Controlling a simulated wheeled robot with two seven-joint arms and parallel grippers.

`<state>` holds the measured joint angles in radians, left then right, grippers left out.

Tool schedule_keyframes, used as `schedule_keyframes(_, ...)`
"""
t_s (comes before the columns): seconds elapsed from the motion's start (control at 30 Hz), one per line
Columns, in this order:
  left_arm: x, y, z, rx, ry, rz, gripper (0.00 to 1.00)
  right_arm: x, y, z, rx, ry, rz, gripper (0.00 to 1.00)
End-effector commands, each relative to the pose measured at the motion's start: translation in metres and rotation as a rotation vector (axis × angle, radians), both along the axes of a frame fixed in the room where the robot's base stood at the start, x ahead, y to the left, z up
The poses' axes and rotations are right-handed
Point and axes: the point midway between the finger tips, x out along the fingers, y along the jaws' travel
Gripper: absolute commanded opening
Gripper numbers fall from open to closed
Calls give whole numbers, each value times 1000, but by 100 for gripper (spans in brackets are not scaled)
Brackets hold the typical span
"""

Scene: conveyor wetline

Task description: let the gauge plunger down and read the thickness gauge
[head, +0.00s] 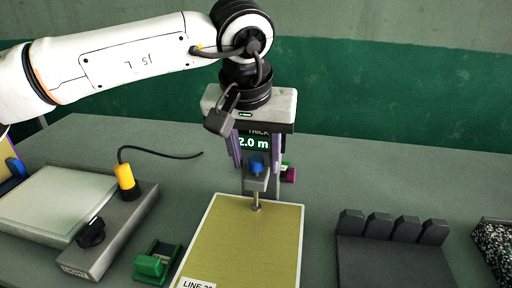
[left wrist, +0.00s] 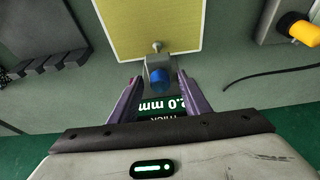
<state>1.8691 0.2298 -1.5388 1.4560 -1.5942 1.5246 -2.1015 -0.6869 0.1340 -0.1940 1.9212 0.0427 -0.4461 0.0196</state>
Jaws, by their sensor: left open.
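The thickness gauge (head: 256,180) stands behind a yellow-green panel, with a blue knob (head: 257,163) on top of its grey block. Its metal plunger (head: 257,200) comes down at the panel's back edge; I cannot tell whether the tip touches. The dark display is partly covered and shows "THICK" and "2.0 m"; in the left wrist view (left wrist: 165,106) it reads upside down, ending in "2.0 mm". My left gripper (head: 253,165) is open, its purple fingers on either side of the gauge head. In the left wrist view the fingers (left wrist: 155,88) stand apart from the blue knob (left wrist: 160,80). My right gripper is not in view.
The panel (head: 235,235) carries a "LINE" label. A grey device with a pale plate (head: 55,200) and yellow-capped post (head: 126,178) stands left. A green block (head: 155,262) is in front. A dark slotted rack (head: 390,255) and a speckled bin (head: 495,245) stand right.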

Motion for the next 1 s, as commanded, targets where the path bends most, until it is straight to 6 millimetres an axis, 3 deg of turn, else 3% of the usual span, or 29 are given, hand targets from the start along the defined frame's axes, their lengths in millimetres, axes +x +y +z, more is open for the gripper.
schedule_keyframes(0.6,-20,4,60,-1,-1,1,43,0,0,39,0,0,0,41)
schedule_keyframes(1.0,-22,4,61,0,-1,0,43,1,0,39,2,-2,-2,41)
